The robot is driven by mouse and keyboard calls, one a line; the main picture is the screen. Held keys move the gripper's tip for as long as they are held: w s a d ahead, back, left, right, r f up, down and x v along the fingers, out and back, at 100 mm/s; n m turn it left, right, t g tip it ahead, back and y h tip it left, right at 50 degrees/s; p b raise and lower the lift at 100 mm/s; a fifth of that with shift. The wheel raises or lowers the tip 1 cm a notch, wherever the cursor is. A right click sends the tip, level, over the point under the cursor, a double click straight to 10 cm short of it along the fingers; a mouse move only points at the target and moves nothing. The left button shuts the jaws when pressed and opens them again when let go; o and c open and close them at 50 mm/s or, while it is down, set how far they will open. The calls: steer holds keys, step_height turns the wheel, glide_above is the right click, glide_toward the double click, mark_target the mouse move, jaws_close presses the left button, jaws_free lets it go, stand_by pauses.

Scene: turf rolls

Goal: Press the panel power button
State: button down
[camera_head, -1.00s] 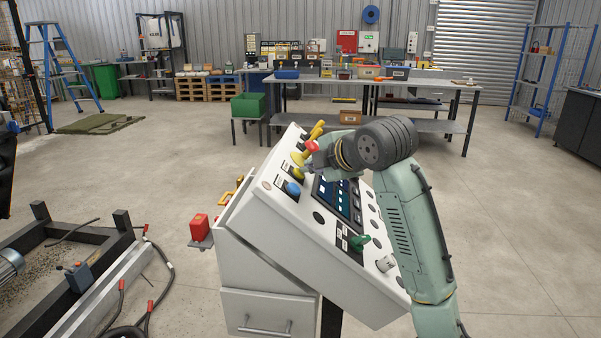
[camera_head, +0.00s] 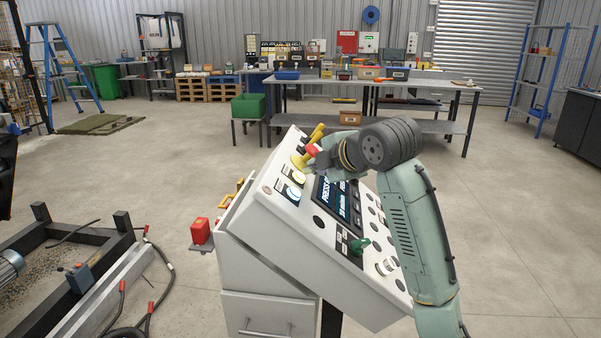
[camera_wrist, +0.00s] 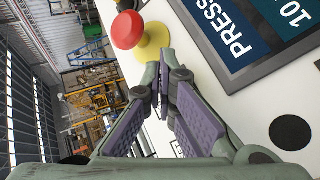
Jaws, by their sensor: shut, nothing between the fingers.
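The white sloped control panel (camera_head: 285,213) stands in front of me. Its dark screen (camera_head: 340,200) shows large text beginning "PRESS", also seen in the wrist view (camera_wrist: 240,32). A red mushroom button (camera_wrist: 127,30) on a yellow base is at the panel's far end. My gripper (camera_wrist: 163,72) is shut and empty, its tips close to the yellow base; contact cannot be told. In the head view my gripper (camera_head: 317,163) partly hides that end. I cannot tell which button is power.
A green switch (camera_head: 358,245) and a pale knob (camera_head: 386,266) are on the panel's near part. A red box (camera_head: 200,231) sticks out at its left side. A black frame (camera_head: 90,270) with cables lies at left. Open floor is at right.

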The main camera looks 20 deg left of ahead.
steer(key=shift+d+r, duration=0.1)
steer(key=d+r+p, duration=0.1)
steer(key=r, duration=0.1)
steer(key=w+d+r+p, duration=0.1)
steer(key=d+r+p, duration=0.1)
stand_by(0.6)
steer(key=shift+f, duration=0.1)
stand_by(0.5)
